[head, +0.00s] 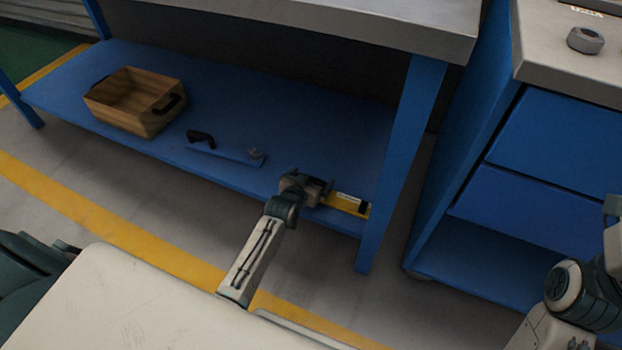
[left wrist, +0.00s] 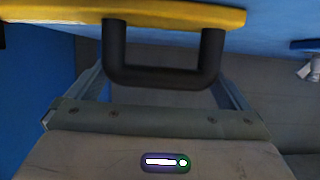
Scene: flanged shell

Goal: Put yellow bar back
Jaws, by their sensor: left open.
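The yellow bar (head: 345,203) is at the front edge of the blue lower shelf (head: 300,130), near the right table leg. A pale label and a dark end show on it. My left gripper (head: 308,186) is at its left end and hides part of it. In the left wrist view the yellow bar (left wrist: 180,14) runs across the top, with its black handle (left wrist: 163,77) towards me. My open left gripper (left wrist: 162,85) has one finger on each side of the handle, with gaps at both sides. My right gripper cannot be made out; only my right arm shows.
A wooden crate (head: 128,103) stands on the left of the shelf. A blue bar with a black handle (head: 225,154) lies between it and my left gripper. A blue drawer cabinet (head: 545,150) stands right, with a grey nut (head: 585,39) on top.

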